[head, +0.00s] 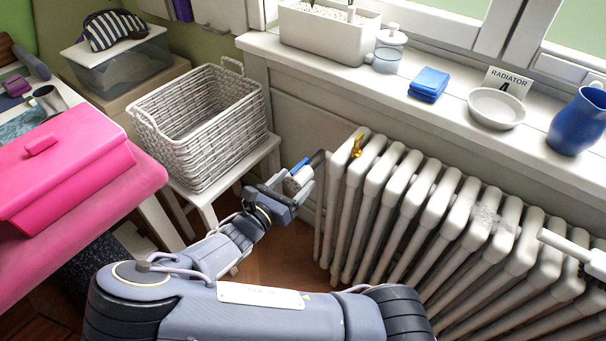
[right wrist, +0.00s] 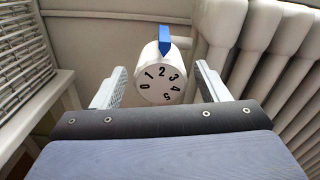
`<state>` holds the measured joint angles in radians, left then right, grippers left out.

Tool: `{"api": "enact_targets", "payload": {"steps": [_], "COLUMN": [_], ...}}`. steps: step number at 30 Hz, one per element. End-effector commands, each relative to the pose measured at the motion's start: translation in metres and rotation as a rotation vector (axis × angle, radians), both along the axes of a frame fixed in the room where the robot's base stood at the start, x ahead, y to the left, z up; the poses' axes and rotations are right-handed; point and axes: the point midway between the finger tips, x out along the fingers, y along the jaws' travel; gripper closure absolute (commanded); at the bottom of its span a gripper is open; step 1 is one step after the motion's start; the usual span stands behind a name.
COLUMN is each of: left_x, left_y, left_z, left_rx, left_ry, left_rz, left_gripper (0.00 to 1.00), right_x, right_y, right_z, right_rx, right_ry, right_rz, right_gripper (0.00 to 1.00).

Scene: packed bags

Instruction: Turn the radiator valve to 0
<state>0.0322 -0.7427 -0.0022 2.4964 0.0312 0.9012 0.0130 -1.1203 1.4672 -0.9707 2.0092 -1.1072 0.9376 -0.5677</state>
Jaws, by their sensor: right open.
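The radiator valve (head: 299,180) is a white round knob at the left end of the white radiator (head: 400,205). In the right wrist view the valve (right wrist: 152,88) faces me with the numbers 0 to 5 on its face. A blue pointer (right wrist: 164,42) stands at its top, near 2 and 3. My right gripper (head: 284,189) is open, with its fingers apart on either side of the valve in the wrist view. I cannot tell whether they touch it. My left gripper is out of view.
A white wicker basket (head: 199,130) stands on a stool left of the valve. A brass key-like part (head: 357,146) is on the radiator top. The sill above holds a blue cloth (head: 429,83), a white bowl (head: 496,107) and a blue jug (head: 578,121).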

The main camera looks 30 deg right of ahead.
Motion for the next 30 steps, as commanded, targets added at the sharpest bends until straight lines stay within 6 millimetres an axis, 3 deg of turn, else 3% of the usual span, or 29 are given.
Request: {"api": "enact_targets", "payload": {"steps": [6, 17, 27, 30], "left_x": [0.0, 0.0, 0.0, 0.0], "left_y": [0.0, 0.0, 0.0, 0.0], "left_z": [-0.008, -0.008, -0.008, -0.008], "left_rx": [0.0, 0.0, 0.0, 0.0], "left_ry": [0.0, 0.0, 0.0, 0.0], "left_rz": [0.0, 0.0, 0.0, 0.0], "left_gripper": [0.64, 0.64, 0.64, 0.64], "right_x": [0.01, 0.013, 0.013, 0.013], "right_y": [-0.026, -0.032, -0.032, -0.032], "right_z": [-0.001, 0.0, 0.0, 0.0], "right_rx": [-0.001, 0.001, 0.002, 0.002], "right_ry": [0.001, 0.0, 0.001, 0.0], "right_rz": [-0.001, 0.0, 0.0, 0.001], "right_gripper": [0.32, 0.32, 0.75, 0.77]}}
